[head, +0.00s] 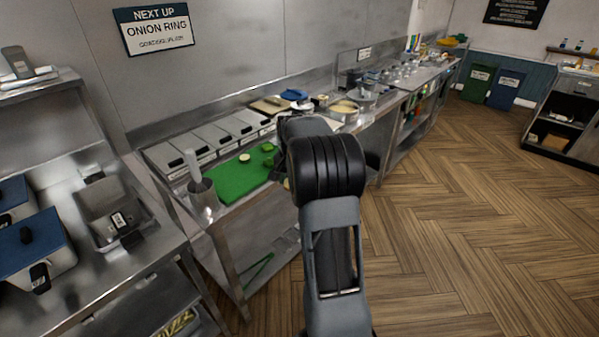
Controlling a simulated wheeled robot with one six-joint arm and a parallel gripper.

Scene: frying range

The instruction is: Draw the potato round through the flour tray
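A small pale round piece (244,157) lies on the green board (232,181) on the steel counter. I cannot tell whether it is the potato round. Small green pieces (267,147) lie near the board's far right edge. I cannot make out a flour tray for sure; a round dish with pale yellowish contents (345,107) stands farther along the counter, beyond my arm. My arm rises from the bottom and bends toward the counter, hiding part of it. My gripper is hidden behind the arm, so its state and anything in it do not show.
Lidded steel containers (212,138) line the counter's back. A steel cup with a handle (203,195) stands at the board's near left. A fryer basket (108,212) and blue-topped units (32,246) are at left. The wooden floor (450,230) at right is clear.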

